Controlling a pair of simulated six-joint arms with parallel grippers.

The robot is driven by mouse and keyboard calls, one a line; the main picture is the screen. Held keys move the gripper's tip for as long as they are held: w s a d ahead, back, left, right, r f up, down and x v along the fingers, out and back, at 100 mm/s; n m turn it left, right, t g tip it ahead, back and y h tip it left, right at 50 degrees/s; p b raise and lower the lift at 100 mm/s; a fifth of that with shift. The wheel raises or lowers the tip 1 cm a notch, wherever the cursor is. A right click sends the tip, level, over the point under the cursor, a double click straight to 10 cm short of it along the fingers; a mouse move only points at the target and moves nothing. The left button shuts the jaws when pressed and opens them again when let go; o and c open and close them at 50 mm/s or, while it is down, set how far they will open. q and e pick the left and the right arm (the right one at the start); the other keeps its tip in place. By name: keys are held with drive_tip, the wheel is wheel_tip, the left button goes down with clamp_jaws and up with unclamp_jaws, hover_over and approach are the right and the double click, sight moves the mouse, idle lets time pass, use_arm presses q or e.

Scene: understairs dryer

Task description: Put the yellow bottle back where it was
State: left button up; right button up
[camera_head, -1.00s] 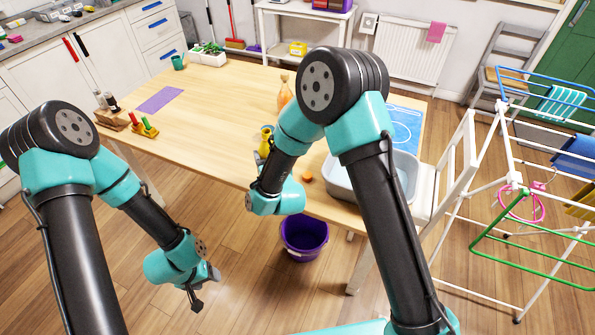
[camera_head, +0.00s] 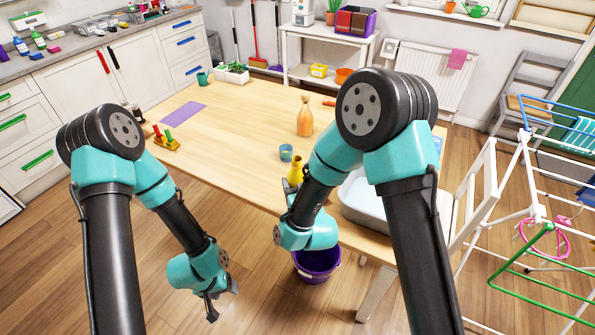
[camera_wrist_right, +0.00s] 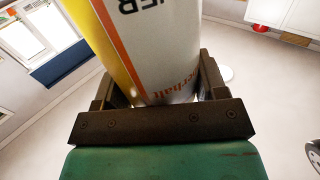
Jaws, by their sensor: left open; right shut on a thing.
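The yellow bottle (camera_head: 295,171) shows in the head view just beyond my right wrist, over the near edge of the wooden table. My right forearm hides its lower part. In the right wrist view the bottle (camera_wrist_right: 160,50), with a white label and an orange stripe, stands large between the jaws of my right gripper (camera_wrist_right: 160,92), which is shut on it. I cannot tell whether its base touches the table. My left gripper (camera_head: 222,302) is open and empty, in front of the table and low over the floor.
The table (camera_head: 235,130) holds a blue cup (camera_head: 286,152) close behind the bottle, an orange bottle (camera_head: 304,117), a purple mat (camera_head: 183,113) and a grey tub (camera_head: 367,205) at right. A purple bucket (camera_head: 317,262) stands below. The table's middle is clear. A drying rack (camera_head: 540,215) stands right.

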drive_tip(key=w+f, duration=0.1)
drive_tip(key=w, duration=1.1)
drive_tip(key=shift+w, duration=0.2)
drive_tip(key=shift+w+f, duration=0.25)
drive_tip(key=shift+f, duration=0.7)
drive_tip(key=shift+w+f, duration=0.2)
drive_tip(key=shift+f, duration=0.85)
drive_tip(key=o, duration=1.2)
drive_tip(key=shift+o, duration=0.2)
